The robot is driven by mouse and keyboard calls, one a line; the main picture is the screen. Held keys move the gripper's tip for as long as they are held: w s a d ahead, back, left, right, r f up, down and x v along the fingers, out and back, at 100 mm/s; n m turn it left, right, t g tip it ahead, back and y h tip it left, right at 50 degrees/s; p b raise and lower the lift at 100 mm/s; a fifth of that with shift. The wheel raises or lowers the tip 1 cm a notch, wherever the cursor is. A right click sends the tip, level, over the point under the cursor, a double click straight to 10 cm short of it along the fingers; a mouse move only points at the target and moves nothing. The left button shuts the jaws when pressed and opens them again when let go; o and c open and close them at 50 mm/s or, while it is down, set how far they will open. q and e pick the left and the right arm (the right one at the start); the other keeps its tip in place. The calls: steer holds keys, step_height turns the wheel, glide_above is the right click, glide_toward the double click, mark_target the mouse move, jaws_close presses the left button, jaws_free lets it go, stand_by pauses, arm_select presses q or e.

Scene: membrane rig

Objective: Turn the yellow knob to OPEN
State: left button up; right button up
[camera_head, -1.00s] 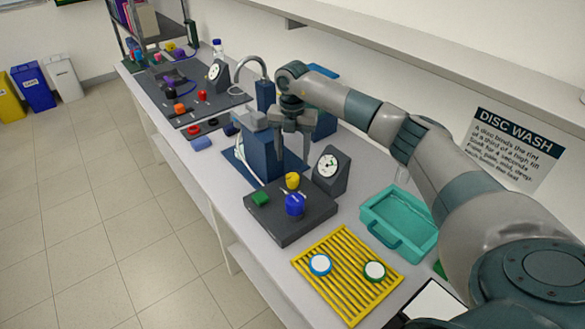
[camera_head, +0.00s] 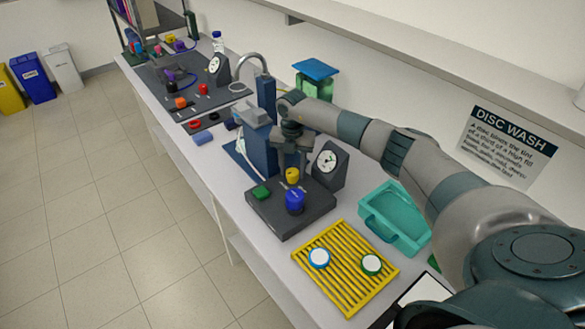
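My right gripper (camera_head: 292,163) points down just above and around the yellow knob. Its fingers look apart, one to each side of the knob's top; I cannot tell whether they touch it. Any OPEN marking by the knob is too small to read. My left gripper is not in view.
A round gauge (camera_head: 328,160) stands close to the right of the gripper, and a blue column (camera_head: 262,150) close to its left. A yellow rack (camera_head: 345,265) with two discs and a teal tray (camera_head: 396,222) lie nearer. A shelf (camera_head: 440,80) runs along the wall.

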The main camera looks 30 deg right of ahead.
steer(key=c, duration=0.6)
steer(key=shift+c, duration=0.2)
steer(key=shift+f+n+b, duration=0.15)
steer(key=shift+n+b, duration=0.45)
steer(key=shift+b, duration=0.25)
steer(key=n+b, duration=0.9)
steer(key=b, duration=0.1)
steer(key=n+b, duration=0.3)
steer(key=shift+d+n, duration=0.1)
steer(key=shift+n, duration=0.2)
steer(key=n+b, duration=0.2)
steer(key=n, duration=0.2)
steer(key=shift+r+b, duration=0.2)
steer(key=shift+b, duration=0.2)
steer(key=o, duration=1.1)
steer(key=shift+c, duration=0.2)
